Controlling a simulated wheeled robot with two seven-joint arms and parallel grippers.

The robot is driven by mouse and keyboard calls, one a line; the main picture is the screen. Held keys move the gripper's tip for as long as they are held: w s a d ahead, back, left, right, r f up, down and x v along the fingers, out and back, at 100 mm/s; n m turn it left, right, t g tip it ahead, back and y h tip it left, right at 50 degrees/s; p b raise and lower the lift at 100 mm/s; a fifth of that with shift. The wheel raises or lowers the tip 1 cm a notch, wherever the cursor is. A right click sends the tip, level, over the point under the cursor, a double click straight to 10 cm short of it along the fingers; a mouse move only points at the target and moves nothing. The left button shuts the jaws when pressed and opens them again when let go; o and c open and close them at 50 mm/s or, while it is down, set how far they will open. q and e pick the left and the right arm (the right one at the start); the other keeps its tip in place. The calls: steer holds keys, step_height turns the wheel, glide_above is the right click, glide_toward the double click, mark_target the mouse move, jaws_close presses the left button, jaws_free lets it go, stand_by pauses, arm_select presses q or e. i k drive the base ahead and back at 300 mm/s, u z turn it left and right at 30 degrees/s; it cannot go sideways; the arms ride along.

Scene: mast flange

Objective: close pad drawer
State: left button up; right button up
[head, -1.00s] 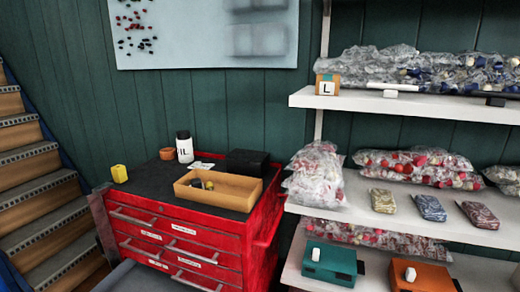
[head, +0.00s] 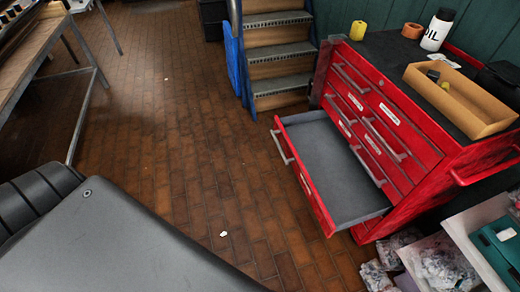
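The red tool cabinet (head: 410,165) stands at the right of the head view. A low drawer (head: 330,165) is pulled far out of it toward the lower left. Its grey floor is bare and its red front (head: 305,185) carries a grey bar handle (head: 282,148). The other drawers above it look shut, with bar handles and small white labels too small to read. I cannot tell which label belongs to the open drawer. Neither of my grippers is in view.
On the cabinet top are an open tan box (head: 460,105), a white oil bottle (head: 437,30), an orange roll (head: 412,30) and a yellow item (head: 357,31). Stairs (head: 277,55) stand behind. A workbench (head: 30,45) is at left. The brick floor (head: 190,150) between is mostly clear.

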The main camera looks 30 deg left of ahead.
mark_target(342, 195)
steer(key=u, duration=0.5)
steer(key=k, duration=1.25)
steer(key=z, duration=0.9)
steer(key=i, duration=1.35)
steer(key=u, duration=0.15)
